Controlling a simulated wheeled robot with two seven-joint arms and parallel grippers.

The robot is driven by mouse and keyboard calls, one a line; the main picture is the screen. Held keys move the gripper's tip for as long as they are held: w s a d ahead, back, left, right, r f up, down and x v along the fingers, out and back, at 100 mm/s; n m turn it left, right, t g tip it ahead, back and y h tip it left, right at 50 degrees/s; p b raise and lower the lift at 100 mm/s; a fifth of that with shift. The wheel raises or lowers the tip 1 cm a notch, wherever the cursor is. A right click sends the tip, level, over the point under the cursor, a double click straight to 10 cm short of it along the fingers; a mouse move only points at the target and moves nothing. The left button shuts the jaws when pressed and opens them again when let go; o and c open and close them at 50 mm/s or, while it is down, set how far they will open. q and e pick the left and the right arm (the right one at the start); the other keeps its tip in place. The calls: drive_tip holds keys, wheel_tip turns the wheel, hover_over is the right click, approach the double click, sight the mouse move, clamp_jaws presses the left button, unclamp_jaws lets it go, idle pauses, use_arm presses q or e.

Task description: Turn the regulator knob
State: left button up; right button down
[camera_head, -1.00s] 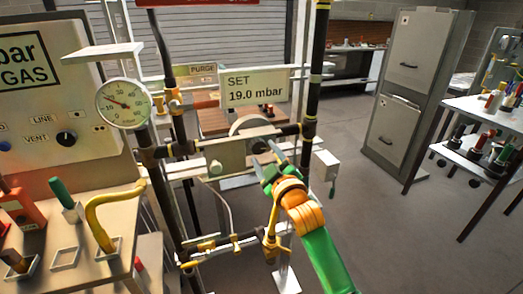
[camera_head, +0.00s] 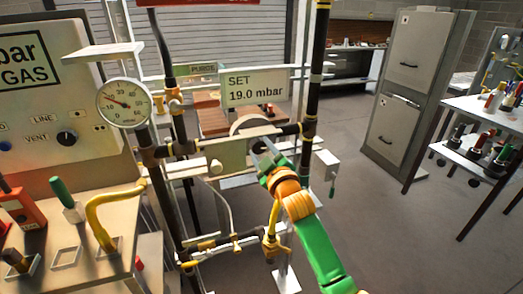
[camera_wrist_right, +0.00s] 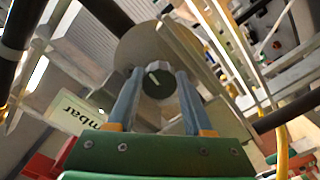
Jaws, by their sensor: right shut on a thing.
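In the right wrist view, the dark round regulator knob (camera_wrist_right: 158,80) with a pale pointer line sits in front of a large grey disc (camera_wrist_right: 145,45). My right gripper (camera_wrist_right: 157,90) has one finger on each side of the knob and is shut on it. In the head view, my right gripper (camera_head: 265,153) reaches from the lower right to the front of the regulator (camera_head: 236,152); the knob is mostly hidden there. A round pressure gauge (camera_head: 124,103) is to the left, and a sign (camera_head: 254,88) reads "SET 19.0 mbar". My left gripper is not in view.
Black vertical pipes (camera_head: 314,70) and yellow-fitted lower piping (camera_head: 228,242) surround the regulator. A bench (camera_head: 85,262) with tools and a yellow hook is at the left. Grey cabinets (camera_head: 412,85) and a cart (camera_head: 470,108) stand right.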

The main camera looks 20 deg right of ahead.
drive_tip(key=m+p, duration=0.1)
drive_tip(key=m, duration=0.2)
drive_tip(key=shift+p, duration=0.4)
drive_tip(key=shift+a+f+m+p, duration=0.1)
drive_tip(key=shift+m+p, duration=0.4)
drive_tip(key=shift+m, duration=0.9)
drive_tip(key=c, duration=0.6)
unclamp_jaws()
drive_tip(key=shift+s, duration=0.15)
